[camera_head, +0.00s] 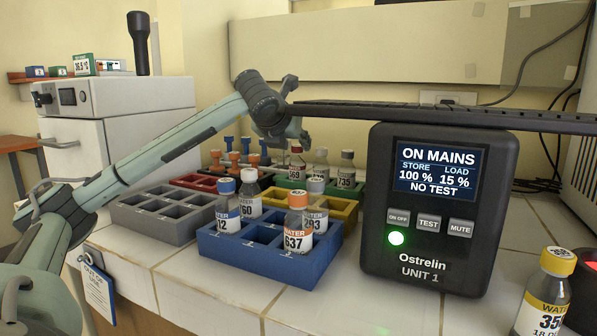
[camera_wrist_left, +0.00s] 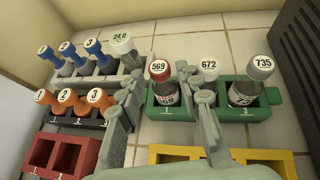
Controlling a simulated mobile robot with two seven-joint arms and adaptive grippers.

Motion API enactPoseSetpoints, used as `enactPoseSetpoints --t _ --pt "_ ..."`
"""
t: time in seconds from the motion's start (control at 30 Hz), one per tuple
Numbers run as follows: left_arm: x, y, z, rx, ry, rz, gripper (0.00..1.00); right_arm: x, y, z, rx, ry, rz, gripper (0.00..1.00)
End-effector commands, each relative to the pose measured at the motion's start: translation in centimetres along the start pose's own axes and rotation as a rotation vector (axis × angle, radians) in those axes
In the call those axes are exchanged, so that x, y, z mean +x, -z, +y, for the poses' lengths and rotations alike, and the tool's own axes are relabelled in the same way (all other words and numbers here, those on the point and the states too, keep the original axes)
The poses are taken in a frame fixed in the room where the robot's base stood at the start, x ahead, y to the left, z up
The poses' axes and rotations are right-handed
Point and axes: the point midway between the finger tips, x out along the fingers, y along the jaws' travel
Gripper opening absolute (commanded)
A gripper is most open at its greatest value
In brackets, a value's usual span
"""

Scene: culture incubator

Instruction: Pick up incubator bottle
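Several small labelled bottles stand in coloured racks; the pictures do not single out one as the incubator bottle. My left gripper (camera_head: 288,136) hangs over the back of the bench by the green rack (camera_wrist_left: 207,113). In the left wrist view its two fingers are apart, and a red-capped bottle (camera_wrist_left: 163,85) marked 569 shows in the gap between them, upright in the green rack. I see no clear contact. Bottles 672 (camera_wrist_left: 208,72) and 735 (camera_wrist_left: 252,85) stand to its right in that rack. My right gripper is not in view.
A blue rack (camera_head: 270,263) holding bottles such as 637 (camera_head: 298,228) stands in front, beside a grey rack (camera_head: 160,215). A black power unit (camera_head: 437,275) stands right. A yellow-capped water bottle (camera_head: 548,285) is at the right front. Blue and orange stoppered pieces (camera_wrist_left: 70,97) stand left of the green rack.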

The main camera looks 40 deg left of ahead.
Motion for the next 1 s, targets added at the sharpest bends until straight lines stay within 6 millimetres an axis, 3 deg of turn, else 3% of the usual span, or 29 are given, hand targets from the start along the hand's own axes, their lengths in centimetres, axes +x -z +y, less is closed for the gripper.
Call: enactPoseSetpoints --t 0.23,0.53,0.83,1.0 --pt "3.5 -0.1 0.1 -0.002 0.0 0.002 0.35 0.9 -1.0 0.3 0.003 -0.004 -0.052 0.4" --pt "4.1 0.0 0.1 0.0 0.0 0.0 0.35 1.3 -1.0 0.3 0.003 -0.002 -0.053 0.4" --pt "4.1 0.0 0.2 0.0 0.0 0.0 0.0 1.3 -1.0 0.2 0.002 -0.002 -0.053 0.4" --pt "4.0 -0.1 0.2 -0.001 0.0 0.0 0.0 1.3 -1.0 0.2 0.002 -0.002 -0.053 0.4"
